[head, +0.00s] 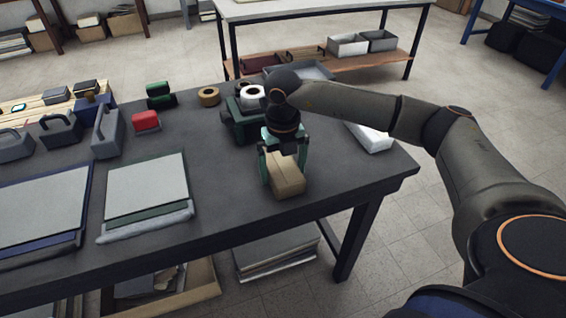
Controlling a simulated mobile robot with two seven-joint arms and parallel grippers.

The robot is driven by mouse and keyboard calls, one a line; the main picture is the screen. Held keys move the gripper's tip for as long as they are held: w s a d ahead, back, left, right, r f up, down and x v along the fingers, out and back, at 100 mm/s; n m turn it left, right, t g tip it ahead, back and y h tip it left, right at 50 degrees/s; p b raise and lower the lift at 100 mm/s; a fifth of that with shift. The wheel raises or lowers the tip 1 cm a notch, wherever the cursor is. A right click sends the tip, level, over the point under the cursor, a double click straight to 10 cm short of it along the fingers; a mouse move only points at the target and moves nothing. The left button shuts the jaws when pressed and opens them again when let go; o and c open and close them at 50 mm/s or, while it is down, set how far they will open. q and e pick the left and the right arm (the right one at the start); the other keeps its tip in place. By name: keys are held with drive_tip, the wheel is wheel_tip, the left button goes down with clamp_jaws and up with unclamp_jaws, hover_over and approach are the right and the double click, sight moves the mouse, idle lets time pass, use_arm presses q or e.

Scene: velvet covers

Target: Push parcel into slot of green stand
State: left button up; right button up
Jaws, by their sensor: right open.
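A brown cardboard parcel (287,182) lies on the dark table near its front edge. My right gripper (284,177) is above it, pointing down, with its green fingers open on either side of the parcel. I cannot tell whether the fingers touch it. The dark green stand (239,121) is just behind and left of the gripper, partly hidden by it. Its slot cannot be made out. My left gripper is not in view.
Rolls of tape (209,96), a red box (145,121) and grey toolboxes (107,131) stand to the left. Flat stacked sheets (146,182) lie at front left. A white box (370,136) is at the right. Bare tabletop (225,185) lies left of the parcel.

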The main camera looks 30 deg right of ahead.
sight(278, 158)
drive_tip(key=c, duration=1.5)
drive_tip(key=shift+w+d, duration=0.25)
drive_tip(key=shift+w, duration=1)
drive_tip(key=shift+w+r+b, duration=0.1)
drive_tip(key=shift+w+b, duration=0.15)
drive_tip(key=shift+b, duration=0.05)
drive_tip(key=shift+w+d, duration=0.1)
